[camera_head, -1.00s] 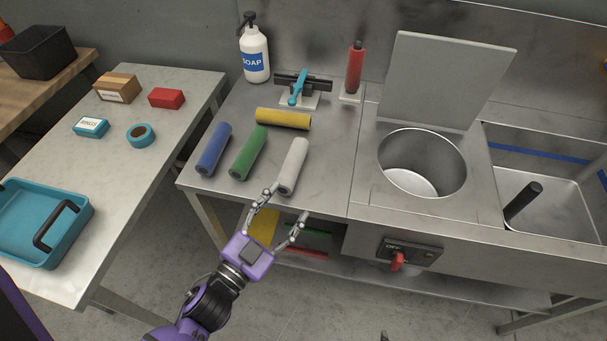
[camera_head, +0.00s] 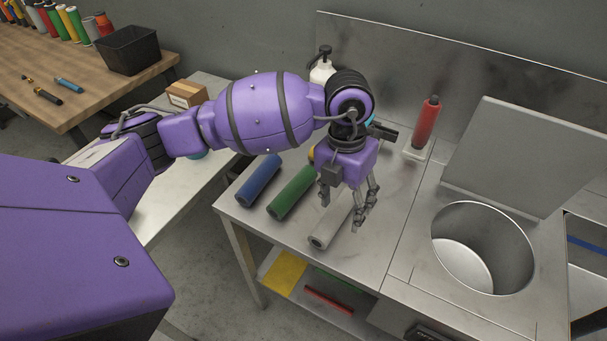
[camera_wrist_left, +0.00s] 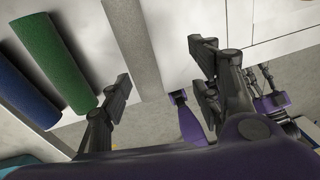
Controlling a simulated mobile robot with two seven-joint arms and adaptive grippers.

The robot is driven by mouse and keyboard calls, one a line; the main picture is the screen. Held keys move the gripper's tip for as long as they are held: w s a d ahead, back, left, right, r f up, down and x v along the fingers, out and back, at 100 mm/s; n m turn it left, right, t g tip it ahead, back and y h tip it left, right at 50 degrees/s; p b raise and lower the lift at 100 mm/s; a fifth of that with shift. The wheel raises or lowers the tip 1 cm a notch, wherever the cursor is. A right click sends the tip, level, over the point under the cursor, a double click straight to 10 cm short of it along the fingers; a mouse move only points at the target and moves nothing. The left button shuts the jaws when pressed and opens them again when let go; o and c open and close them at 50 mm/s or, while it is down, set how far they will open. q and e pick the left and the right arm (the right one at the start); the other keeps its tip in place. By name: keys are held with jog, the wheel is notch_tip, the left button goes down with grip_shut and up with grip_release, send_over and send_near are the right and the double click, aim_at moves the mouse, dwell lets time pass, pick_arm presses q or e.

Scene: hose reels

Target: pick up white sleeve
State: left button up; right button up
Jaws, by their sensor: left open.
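The white sleeve (camera_head: 328,228) lies on the metal counter, to the right of the green and blue sleeves. My left gripper (camera_head: 344,212) is open and points down over it, one finger on each side, hiding its far part. In the left wrist view the pale sleeve (camera_wrist_left: 134,42) runs between the open fingers of my left gripper (camera_wrist_left: 160,85). I cannot tell whether the fingers touch it. A small purple gripper, seemingly my right one (camera_wrist_left: 268,90), shows at the right of the wrist view. Its opening is unclear.
The green sleeve (camera_head: 291,192) and blue sleeve (camera_head: 259,181) lie close by on the left. A red bottle (camera_head: 426,121) stands behind, and a round basin (camera_head: 482,248) is on the right. My left arm hides much of the counter's back. Bare counter lies right of the white sleeve.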

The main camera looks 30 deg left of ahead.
aim_at(335, 211)
pick_arm(q)
jog(key=shift+w+a+r+t+y, duration=0.45)
jog(key=shift+w+a+r, duration=0.25)
jog(key=shift+w+a, duration=0.4)
jog(key=f, duration=0.7)
jog(key=shift+s+d+f, duration=0.1)
jog(key=shift+s+f, duration=0.15)
jog(key=shift+s, duration=0.15)
jog(key=c, duration=1.2)
jog(key=shift+c, duration=0.2)
jog(key=shift+r, duration=0.1)
